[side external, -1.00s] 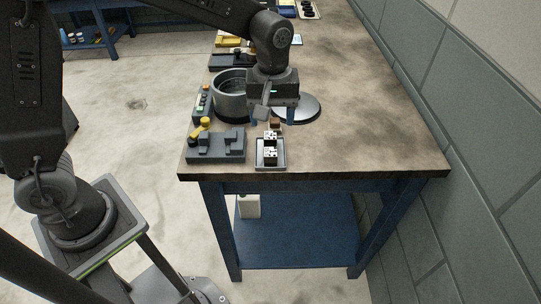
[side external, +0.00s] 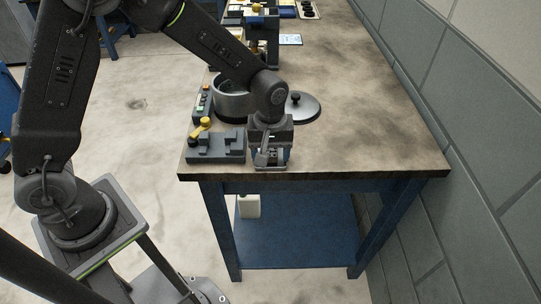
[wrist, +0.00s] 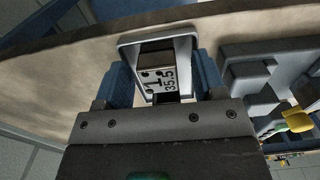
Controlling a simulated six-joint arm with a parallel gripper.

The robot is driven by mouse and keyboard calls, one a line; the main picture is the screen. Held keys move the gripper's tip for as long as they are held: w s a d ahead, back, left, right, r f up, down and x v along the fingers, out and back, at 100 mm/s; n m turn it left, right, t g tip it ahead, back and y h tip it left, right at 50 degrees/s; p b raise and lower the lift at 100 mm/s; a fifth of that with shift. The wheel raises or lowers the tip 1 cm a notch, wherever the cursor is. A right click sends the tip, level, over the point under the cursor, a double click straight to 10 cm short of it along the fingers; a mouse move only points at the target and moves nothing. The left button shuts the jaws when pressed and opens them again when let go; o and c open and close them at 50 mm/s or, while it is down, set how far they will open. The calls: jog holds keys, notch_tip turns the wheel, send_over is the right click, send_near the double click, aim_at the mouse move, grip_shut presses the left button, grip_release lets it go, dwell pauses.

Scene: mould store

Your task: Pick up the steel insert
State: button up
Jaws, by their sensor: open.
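The steel insert (wrist: 160,75) is a small metallic block marked "35.5" with dark spots, lying in a pale-rimmed tray (wrist: 127,45) in the wrist view. My gripper (wrist: 163,82) is open, with one blue finger on each side of the insert. A gap seems to show on both sides, but I cannot tell whether a finger touches it. In the side view my gripper (side external: 268,157) is low over the tray at the bench's front edge and hides most of the insert. The insert's near end is hidden behind the gripper body in the wrist view.
A grey fixture (side external: 216,146) with a yellow-handled clamp (side external: 206,122) stands close left of the tray. Behind are a round pot (side external: 231,106) and a domed lid (side external: 300,107). The right side of the bench (side external: 370,135) is clear.

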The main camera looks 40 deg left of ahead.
jog(key=shift+c, duration=0.5)
jog(key=c, duration=1)
jog(key=shift+c, duration=0.3)
jog(key=shift+r, duration=0.1)
